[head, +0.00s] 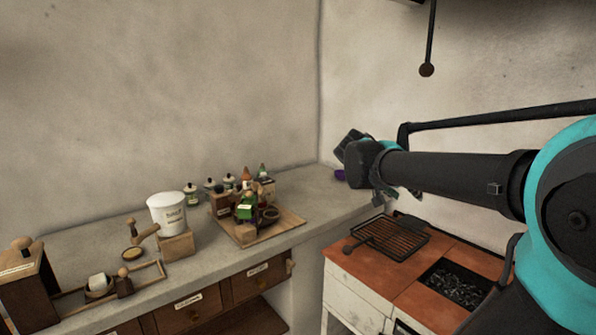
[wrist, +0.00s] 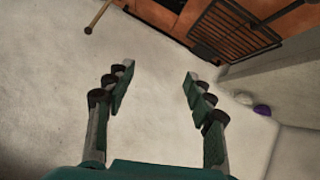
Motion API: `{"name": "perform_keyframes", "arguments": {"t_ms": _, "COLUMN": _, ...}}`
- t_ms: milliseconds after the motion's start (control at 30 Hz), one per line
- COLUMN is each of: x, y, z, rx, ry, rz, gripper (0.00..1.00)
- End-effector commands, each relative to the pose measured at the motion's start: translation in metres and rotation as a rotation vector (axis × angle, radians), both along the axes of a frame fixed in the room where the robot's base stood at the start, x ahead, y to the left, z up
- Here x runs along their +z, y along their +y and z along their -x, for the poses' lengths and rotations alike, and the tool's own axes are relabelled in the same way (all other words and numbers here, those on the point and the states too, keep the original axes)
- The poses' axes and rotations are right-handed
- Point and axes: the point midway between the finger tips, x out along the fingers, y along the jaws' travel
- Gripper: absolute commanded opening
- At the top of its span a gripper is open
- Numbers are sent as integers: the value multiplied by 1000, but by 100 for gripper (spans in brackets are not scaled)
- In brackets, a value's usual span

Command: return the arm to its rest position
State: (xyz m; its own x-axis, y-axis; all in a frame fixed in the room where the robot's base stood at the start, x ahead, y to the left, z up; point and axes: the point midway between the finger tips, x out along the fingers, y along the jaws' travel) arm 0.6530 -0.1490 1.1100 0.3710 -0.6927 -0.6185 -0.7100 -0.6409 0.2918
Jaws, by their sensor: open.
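My arm reaches in from the right in the head view, held up in front of the wall and above the stove. My gripper (wrist: 157,80) shows in the wrist view with its two fingers spread wide apart and nothing between them. In the head view the gripper end (head: 368,165) is dark and partly seen from the side, so its fingertips are hard to make out. It looks clear of the counter and the stove.
The stove (head: 408,290) has a grill rack (head: 390,240) and a bed of coals (head: 455,287). The counter (head: 330,200) holds a wooden tray (head: 285,226) of bottles, a white canister (head: 167,214) and a wooden box (head: 25,285). A black rod (head: 431,35) hangs from above.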

Motion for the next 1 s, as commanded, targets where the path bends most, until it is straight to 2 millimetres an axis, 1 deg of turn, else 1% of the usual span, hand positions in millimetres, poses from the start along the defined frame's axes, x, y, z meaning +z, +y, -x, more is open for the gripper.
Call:
{"name": "perform_keyframes", "arguments": {"t_ms": 33, "x": -33, "y": 2, "z": 12, "rx": 39, "ry": 55, "rz": -44, "gripper": 54}}
{"name": "perform_keyframes", "arguments": {"t_ms": 67, "x": -52, "y": 5, "z": 20, "rx": 68, "ry": 91, "rz": -70, "gripper": 54}}
{"name": "perform_keyframes", "arguments": {"t_ms": 100, "x": -78, "y": 10, "z": 30, "rx": 112, "ry": 136, "rz": -107, "gripper": 54}}
{"name": "perform_keyframes", "arguments": {"t_ms": 167, "x": -115, "y": 19, "z": 47, "rx": 185, "ry": 197, "rz": -166, "gripper": 54}}
{"name": "perform_keyframes", "arguments": {"t_ms": 200, "x": -139, "y": 27, "z": 59, "rx": 237, "ry": 232, "rz": -206, "gripper": 54}}
{"name": "perform_keyframes", "arguments": {"t_ms": 267, "x": -173, "y": 39, "z": 78, "rx": 321, "ry": 278, "rz": -265, "gripper": 54}}
{"name": "perform_keyframes", "arguments": {"t_ms": 300, "x": -193, "y": 48, "z": 91, "rx": 379, "ry": 300, "rz": -303, "gripper": 54}}
{"name": "perform_keyframes", "arguments": {"t_ms": 400, "x": -236, "y": 71, "z": 121, "rx": 520, "ry": 336, "rz": -384, "gripper": 54}}
{"name": "perform_keyframes", "arguments": {"t_ms": 433, "x": -245, "y": 77, "z": 129, "rx": 558, "ry": 339, "rz": -403, "gripper": 54}}
{"name": "perform_keyframes", "arguments": {"t_ms": 500, "x": -262, "y": 90, "z": 144, "rx": 633, "ry": 343, "rz": -439, "gripper": 54}}
{"name": "perform_keyframes", "arguments": {"t_ms": 633, "x": -278, "y": 105, "z": 160, "rx": 717, "ry": 341, "rz": -473, "gripper": 54}}
{"name": "perform_keyframes", "arguments": {"t_ms": 767, "x": -281, "y": 109, "z": 164, "rx": 741, "ry": 339, "rz": -482, "gripper": 54}}
{"name": "perform_keyframes", "arguments": {"t_ms": 1000, "x": -281, "y": 109, "z": 164, "rx": 739, "ry": 339, "rz": -481, "gripper": 54}}
